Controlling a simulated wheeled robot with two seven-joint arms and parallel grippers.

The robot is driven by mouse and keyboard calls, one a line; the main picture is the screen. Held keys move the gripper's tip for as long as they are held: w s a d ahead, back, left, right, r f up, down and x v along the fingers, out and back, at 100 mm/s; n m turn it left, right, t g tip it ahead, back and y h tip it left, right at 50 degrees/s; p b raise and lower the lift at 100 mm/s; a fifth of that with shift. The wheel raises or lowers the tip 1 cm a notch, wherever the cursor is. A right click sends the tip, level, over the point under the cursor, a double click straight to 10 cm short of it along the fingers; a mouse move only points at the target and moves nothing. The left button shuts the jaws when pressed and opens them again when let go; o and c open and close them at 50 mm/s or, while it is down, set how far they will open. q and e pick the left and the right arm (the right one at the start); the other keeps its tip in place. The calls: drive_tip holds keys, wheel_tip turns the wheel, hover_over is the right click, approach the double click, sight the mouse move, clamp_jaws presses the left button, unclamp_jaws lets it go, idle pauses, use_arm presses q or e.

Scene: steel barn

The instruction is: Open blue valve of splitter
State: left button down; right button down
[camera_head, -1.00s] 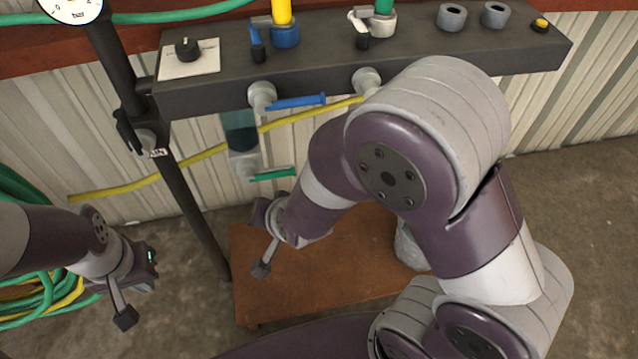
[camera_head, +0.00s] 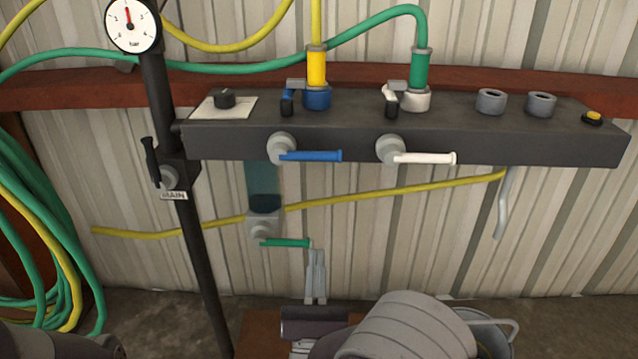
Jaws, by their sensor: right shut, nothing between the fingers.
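The splitter is a long dark grey box (camera_head: 480,146) across the wall in the head view. Its blue valve (camera_head: 310,156) has a handle lying level and pointing right from a pale round hub (camera_head: 281,148). A white-handled valve (camera_head: 425,158) beside it also lies level. My right gripper (camera_head: 317,252) points up below the splitter, its fingers together and empty. It is well below the blue handle, with its tips by the end of a green handle (camera_head: 285,243); I cannot tell whether they touch. My left gripper is out of view.
A black post with a pressure gauge (camera_head: 132,25) stands left of the splitter. A yellow hose (camera_head: 400,190) runs behind, below the splitter. Coiled hoses (camera_head: 30,240) hang at the far left. The space just in front of the blue handle is clear.

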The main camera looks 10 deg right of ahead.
drive_tip(key=p, duration=0.2)
approach(307, 154)
drive_tip(key=w+d+f, duration=0.2)
drive_tip(key=w+d, duration=0.1)
drive_tip(key=w, duration=0.2)
drive_tip(key=r, duration=0.3)
drive_tip(key=shift+w+d+r, duration=0.25)
drive_tip(key=shift+r, duration=0.1)
drive_tip(key=shift+w+n, duration=0.1)
drive_tip(key=shift+n, duration=0.2)
